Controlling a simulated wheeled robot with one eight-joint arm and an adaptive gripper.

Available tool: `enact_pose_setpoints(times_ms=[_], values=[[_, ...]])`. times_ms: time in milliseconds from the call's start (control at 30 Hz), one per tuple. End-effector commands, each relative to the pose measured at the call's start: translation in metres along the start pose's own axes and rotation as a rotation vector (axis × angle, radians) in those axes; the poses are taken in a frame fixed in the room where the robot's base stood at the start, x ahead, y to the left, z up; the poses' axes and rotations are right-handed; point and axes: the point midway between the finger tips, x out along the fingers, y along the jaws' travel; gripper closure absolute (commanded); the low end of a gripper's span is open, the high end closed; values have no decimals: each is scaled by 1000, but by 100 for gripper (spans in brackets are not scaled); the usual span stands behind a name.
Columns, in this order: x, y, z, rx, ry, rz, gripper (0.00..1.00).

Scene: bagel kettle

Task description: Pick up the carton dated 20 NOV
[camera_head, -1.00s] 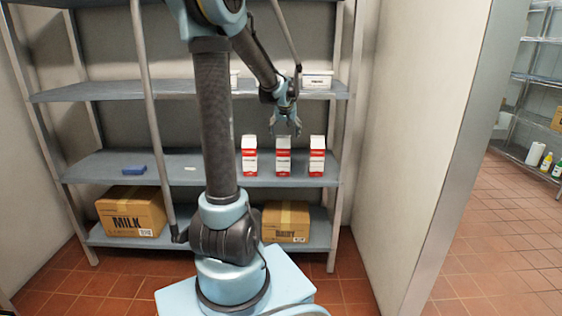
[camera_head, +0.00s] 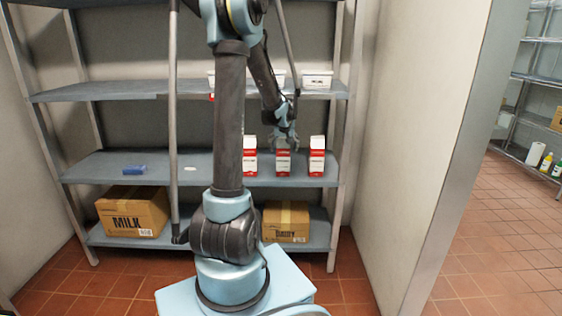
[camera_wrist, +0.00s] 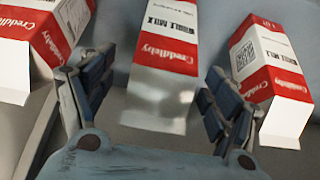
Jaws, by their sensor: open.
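Three red-and-white milk cartons stand on the middle shelf in the head view: a left carton (camera_head: 250,160), a middle carton (camera_head: 283,165) and a right carton (camera_head: 317,158). My gripper (camera_head: 284,146) is at the top of the middle carton and hides part of it. In the wrist view, my gripper (camera_wrist: 155,110) is open, with the middle carton (camera_wrist: 165,75) between and beyond its fingers. No date is readable on any carton.
The shelf (camera_head: 215,178) has free room left of the cartons, with a blue item (camera_head: 134,170) farther left. White containers (camera_head: 318,79) stand on the shelf above. Cardboard boxes marked MILK (camera_head: 132,212) and DAIRY (camera_head: 286,222) sit below. A wall stands at right.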

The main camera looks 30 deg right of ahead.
Motion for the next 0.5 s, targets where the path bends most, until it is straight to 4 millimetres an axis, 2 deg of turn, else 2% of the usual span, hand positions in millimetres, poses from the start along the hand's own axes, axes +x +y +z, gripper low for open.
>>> enact_pose_setpoints(times_ms=[300, 500], values=[[34, -5, -2, -2, 0, -1, 19], [48, -4, -2, -1, 0, -1, 19]])
